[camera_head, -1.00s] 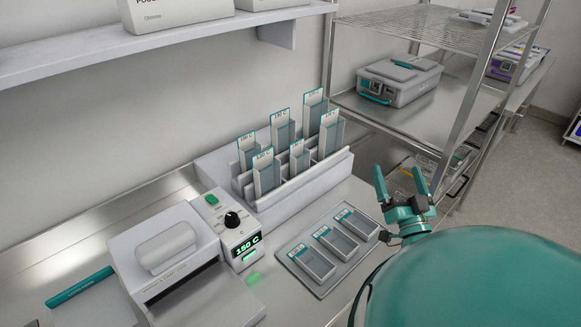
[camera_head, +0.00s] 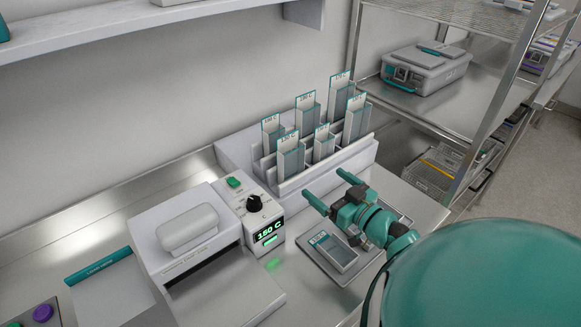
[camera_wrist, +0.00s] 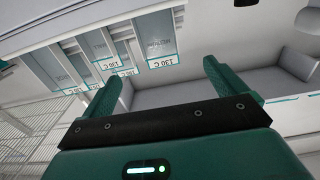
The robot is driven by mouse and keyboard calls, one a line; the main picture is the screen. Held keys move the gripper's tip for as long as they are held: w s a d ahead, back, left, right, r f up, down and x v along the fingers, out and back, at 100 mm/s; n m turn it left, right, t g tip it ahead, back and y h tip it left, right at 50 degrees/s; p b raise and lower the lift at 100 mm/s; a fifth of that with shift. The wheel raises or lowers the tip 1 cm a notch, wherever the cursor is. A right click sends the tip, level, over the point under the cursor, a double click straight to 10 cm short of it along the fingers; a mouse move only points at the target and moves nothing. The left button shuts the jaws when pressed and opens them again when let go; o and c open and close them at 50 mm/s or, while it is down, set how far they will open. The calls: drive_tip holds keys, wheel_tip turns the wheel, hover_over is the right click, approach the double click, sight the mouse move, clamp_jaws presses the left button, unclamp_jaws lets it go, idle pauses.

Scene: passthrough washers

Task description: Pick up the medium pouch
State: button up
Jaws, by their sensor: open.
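Several upright pouches with teal-edged labels stand in a white slotted rack (camera_head: 305,180) on the counter. The front-left pouch (camera_head: 291,158) appears to be the medium one; in the wrist view a pouch labelled MEDIUM and 130 C (camera_wrist: 155,42) hangs upside down in the picture, beyond the fingertips. A smaller pouch (camera_head: 322,145) stands beside it. My gripper (camera_head: 328,187) is in front of the rack, apart from the pouches, with fingers spread and nothing between them. The fingers also show in the wrist view (camera_wrist: 163,72).
A sealer (camera_head: 190,255) reading 150 C stands left of the rack. A wire shelf unit (camera_head: 487,95) with a grey case (camera_head: 428,70) rises at right. A wall shelf (camera_head: 150,40) hangs above.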

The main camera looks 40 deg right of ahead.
approach(295, 158)
drive_tip(key=w, duration=0.2)
drive_tip(key=shift+w+a+p, duration=0.15)
drive_tip(key=shift+w+p, duration=0.8)
drive_tip(key=shift+w, duration=0.8)
drive_tip(key=shift+w+a+p, duration=0.2)
drive_tip(key=shift+w+p, duration=0.75)
drive_tip(key=shift+w, duration=0.85)
drive_tip(key=c, duration=1)
drive_tip(key=shift+c, duration=0.2)
